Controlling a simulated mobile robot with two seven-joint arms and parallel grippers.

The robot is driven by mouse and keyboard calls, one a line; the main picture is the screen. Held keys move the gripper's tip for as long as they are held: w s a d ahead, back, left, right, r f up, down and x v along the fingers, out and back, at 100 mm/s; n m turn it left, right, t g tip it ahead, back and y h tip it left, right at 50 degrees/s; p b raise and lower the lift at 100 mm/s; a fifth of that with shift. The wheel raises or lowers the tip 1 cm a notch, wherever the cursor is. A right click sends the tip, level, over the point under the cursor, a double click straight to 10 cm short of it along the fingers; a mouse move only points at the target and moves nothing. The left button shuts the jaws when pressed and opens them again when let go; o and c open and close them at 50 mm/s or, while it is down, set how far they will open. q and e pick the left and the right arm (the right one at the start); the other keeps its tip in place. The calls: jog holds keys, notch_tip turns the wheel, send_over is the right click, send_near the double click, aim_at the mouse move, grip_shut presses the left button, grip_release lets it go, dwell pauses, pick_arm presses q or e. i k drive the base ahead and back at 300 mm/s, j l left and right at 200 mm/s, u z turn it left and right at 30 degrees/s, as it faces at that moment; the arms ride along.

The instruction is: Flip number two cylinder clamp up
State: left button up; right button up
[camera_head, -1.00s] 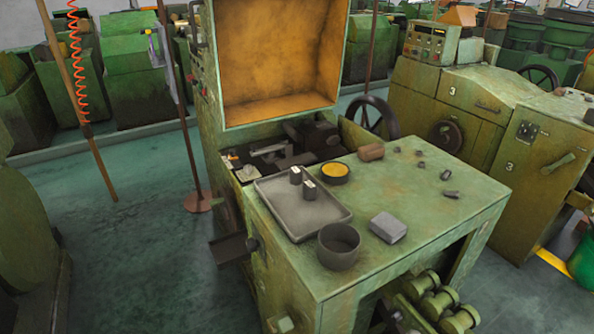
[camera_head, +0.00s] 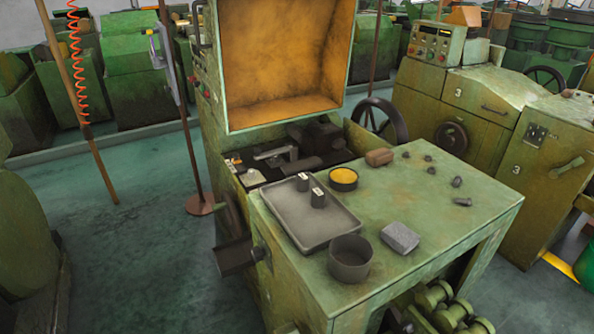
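A green machine (camera_head: 222,130) with its orange-lined hood (camera_head: 280,60) raised stands in the middle of the head view. Behind its table top, an open recess holds dark metal parts (camera_head: 318,136) and a light grey lever-like piece (camera_head: 272,152). Which of these is the number two cylinder clamp I cannot tell at this size. Two small dark cylindrical pieces with pale marks (camera_head: 303,182) (camera_head: 318,198) stand on a grey tray (camera_head: 325,237) in front of the recess. Neither of my grippers is in view.
The green table top (camera_head: 425,205) also bears a dark round pot (camera_head: 349,262), a grey block (camera_head: 400,237), a yellow-filled dish (camera_head: 343,176), a brown block (camera_head: 379,157) and several small metal parts. A handwheel (camera_head: 380,118) stands behind it. Open floor (camera_head: 130,230) lies at left.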

aim_at(280, 151)
jog(key=i+j+z, duration=0.25)
jog(key=j+z, duration=0.2)
jog(key=j, duration=0.25)
jog(key=i+j+z, duration=0.15)
jog(key=j+z, duration=0.35)
jog(key=j, duration=0.3)
jog(key=j+z, duration=0.45)
jog(key=j, duration=0.35)
jog(key=i+j+z, duration=0.15)
jog(key=j, duration=0.25)
jog(key=i+j+z, duration=0.15)
jog(key=j, duration=0.3)
jog(key=i+j+z, duration=0.15)
jog(key=j, duration=0.3)
jog(key=k, duration=0.05)
